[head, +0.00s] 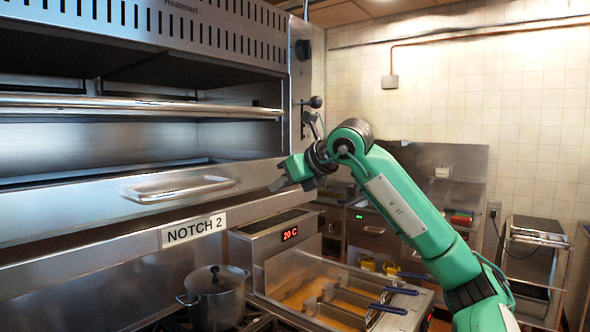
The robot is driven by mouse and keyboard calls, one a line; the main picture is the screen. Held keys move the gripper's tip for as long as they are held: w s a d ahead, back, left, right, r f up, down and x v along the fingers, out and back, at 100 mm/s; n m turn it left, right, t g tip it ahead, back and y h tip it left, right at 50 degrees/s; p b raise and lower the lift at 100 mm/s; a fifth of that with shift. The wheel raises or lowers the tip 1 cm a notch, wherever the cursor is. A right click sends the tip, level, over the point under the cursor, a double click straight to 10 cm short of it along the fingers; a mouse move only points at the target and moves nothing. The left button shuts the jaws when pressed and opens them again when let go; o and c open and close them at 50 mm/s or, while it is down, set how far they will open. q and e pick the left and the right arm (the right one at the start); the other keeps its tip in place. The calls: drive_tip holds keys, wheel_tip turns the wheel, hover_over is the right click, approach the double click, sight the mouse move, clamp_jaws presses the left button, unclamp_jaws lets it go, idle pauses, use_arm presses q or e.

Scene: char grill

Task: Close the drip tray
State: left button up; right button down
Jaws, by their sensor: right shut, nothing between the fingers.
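The drip tray (70,218) is a long stainless steel front panel with a raised oval handle (180,188), below the grill's open cavity at the left of the head view. A dark gap shows behind its top edge, so it appears to stand out from the grill body. My right gripper (280,186) is shut and empty at the right end of the tray front, right of the handle. Whether it touches the panel I cannot tell. My left gripper is not in view.
The grill (170,20) has a rack bar across its cavity and a lever (310,103) on its right side. A cart (535,240) stands at the right.

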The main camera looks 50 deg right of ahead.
sight(254, 178)
drive_tip(key=shift+w+a+f+p, duration=0.15)
drive_tip(key=shift+w+p, duration=0.4)
drive_tip(key=shift+w, duration=0.7)
drive_tip(key=shift+w+f+p, duration=0.15)
drive_tip(key=shift+w+p, duration=0.4)
drive_tip(key=shift+w, duration=0.7)
drive_tip(key=shift+w+r+p, duration=0.15)
drive_tip(key=shift+w+p, duration=0.15)
drive_tip(key=shift+w, duration=0.05)
drive_tip(key=w+p, duration=0.1)
drive_tip(key=w, duration=0.2)
drive_tip(key=shift+w+a+p, duration=0.2)
drive_tip(key=shift+w+p, duration=0.15)
drive_tip(key=shift+p, duration=0.05)
drive_tip(key=shift+s+d, duration=0.1)
drive_tip(key=shift+s, duration=0.05)
